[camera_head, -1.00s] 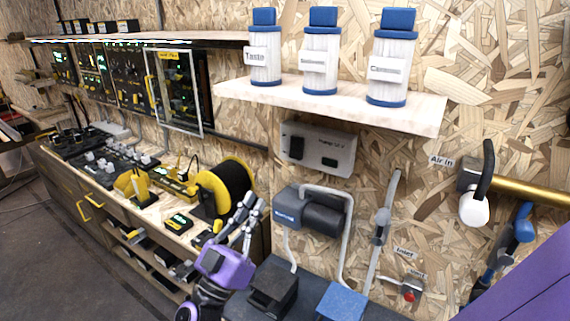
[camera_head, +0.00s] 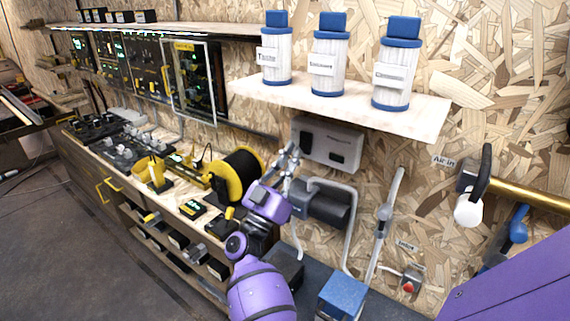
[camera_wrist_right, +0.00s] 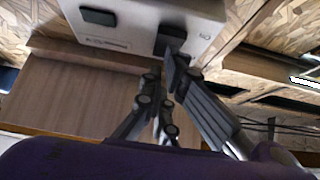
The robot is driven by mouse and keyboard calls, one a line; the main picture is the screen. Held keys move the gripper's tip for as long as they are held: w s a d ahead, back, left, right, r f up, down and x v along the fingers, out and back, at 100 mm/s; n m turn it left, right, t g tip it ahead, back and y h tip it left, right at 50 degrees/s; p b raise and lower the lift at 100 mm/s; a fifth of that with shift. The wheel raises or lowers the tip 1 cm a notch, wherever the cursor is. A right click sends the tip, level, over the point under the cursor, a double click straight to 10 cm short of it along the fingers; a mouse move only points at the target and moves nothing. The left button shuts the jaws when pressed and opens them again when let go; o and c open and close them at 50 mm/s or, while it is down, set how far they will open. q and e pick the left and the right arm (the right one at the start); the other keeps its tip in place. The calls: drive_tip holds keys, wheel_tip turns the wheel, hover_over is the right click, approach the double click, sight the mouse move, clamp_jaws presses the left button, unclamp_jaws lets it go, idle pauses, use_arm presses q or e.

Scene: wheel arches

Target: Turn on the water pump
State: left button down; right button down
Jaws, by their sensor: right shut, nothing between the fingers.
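A light grey control box (camera_head: 326,143) is fixed to the chipboard wall below the shelf. In the right wrist view the box (camera_wrist_right: 132,22) is upside down, and the fingertips (camera_wrist_right: 172,66) are at or just in front of a dark switch (camera_wrist_right: 172,38). Contact cannot be told. The other switch (camera_wrist_right: 98,17) is clear. My left gripper is not in view.
A dark grey pump-like unit (camera_head: 328,207) with grey pipes is just below the box. A shelf (camera_head: 335,104) with blue-capped filters overhangs it. A yellow-black reel (camera_head: 236,173) stands left of my gripper. A blue block (camera_head: 343,296) is lower right.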

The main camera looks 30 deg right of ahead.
drive_tip(key=shift+w+d, duration=0.1)
drive_tip(key=shift+d, duration=0.15)
